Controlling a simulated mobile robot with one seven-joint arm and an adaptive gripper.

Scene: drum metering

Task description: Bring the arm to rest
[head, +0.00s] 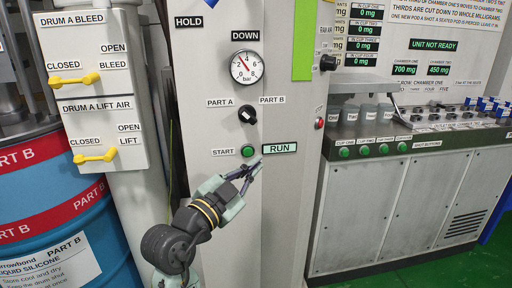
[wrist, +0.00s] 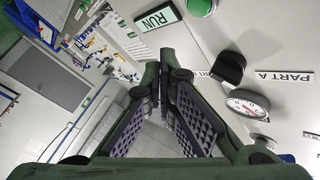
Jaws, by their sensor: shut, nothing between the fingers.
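My gripper (head: 250,171) is in front of the grey control cabinet (head: 223,115), just below the green START button (head: 248,151) and the RUN label (head: 279,148). In the wrist view my gripper (wrist: 158,75) has its fingertips close together with nothing between them. The RUN label (wrist: 158,16) and the green button (wrist: 202,6) show above the fingers there. My arm reaches up from the bottom of the head view. Whether the fingertips touch the cabinet cannot be told.
A black selector knob (head: 247,114) and a gauge (head: 246,67) are above my gripper. A blue drum (head: 50,215) and yellow-handled valves (head: 95,156) stand at left. A counter with cups and green shot buttons (head: 383,149) is at right. Green floor (head: 460,266) shows at bottom right.

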